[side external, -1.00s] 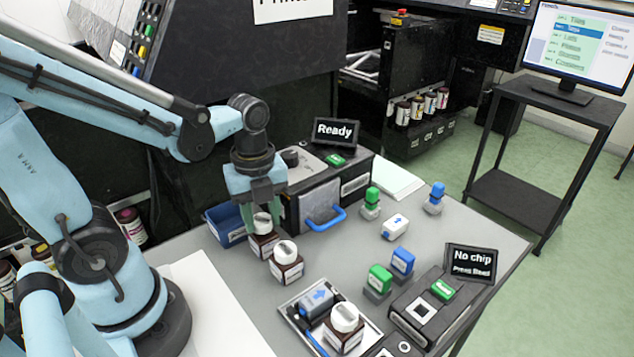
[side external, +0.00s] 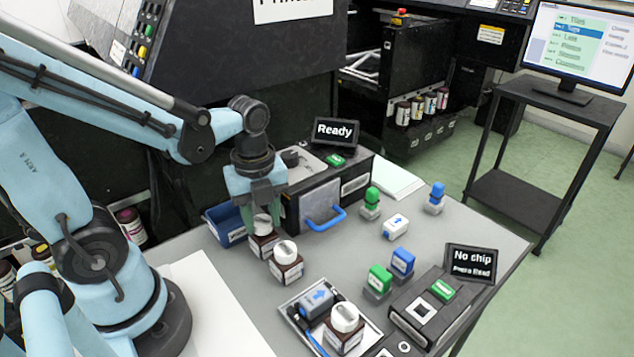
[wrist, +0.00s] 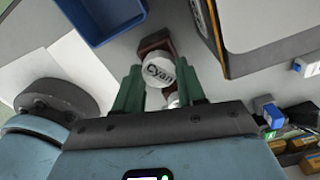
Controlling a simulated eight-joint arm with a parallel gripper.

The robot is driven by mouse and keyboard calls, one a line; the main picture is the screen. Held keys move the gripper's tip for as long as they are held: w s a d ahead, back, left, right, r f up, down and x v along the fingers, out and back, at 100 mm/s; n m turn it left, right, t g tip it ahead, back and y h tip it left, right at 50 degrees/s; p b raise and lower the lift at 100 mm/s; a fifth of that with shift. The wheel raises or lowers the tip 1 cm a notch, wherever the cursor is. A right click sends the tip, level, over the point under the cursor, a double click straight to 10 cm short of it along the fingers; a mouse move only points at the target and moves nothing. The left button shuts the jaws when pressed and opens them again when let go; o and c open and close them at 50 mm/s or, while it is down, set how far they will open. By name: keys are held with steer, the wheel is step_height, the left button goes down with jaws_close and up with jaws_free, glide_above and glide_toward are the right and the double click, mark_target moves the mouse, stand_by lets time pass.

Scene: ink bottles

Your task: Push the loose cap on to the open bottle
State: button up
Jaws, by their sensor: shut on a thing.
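My gripper (side external: 263,208) points down over a brown bottle (side external: 263,248) near the blue bin. Its green fingers are shut on a white cap (side external: 262,223), which sits at the bottle's top. I cannot tell whether the cap is fully seated, as the fingers hide part of the joint.
A capped brown bottle (side external: 286,268) stands close in front. Another capped bottle (side external: 343,342) is on a tray (side external: 372,335). A blue bin (side external: 222,222) and a machine with a blue handle (side external: 326,220) flank the gripper. Stamp-like blocks (side external: 396,227) stand to the right.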

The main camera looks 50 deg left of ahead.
stand_by(0.3)
steer(key=o, duration=1.6)
steer(key=shift+c, duration=0.2)
steer(key=shift+r, duration=3.5)
steer(key=shift+c, duration=0.3)
jaws_close()
steer(key=shift+f, duration=0.25)
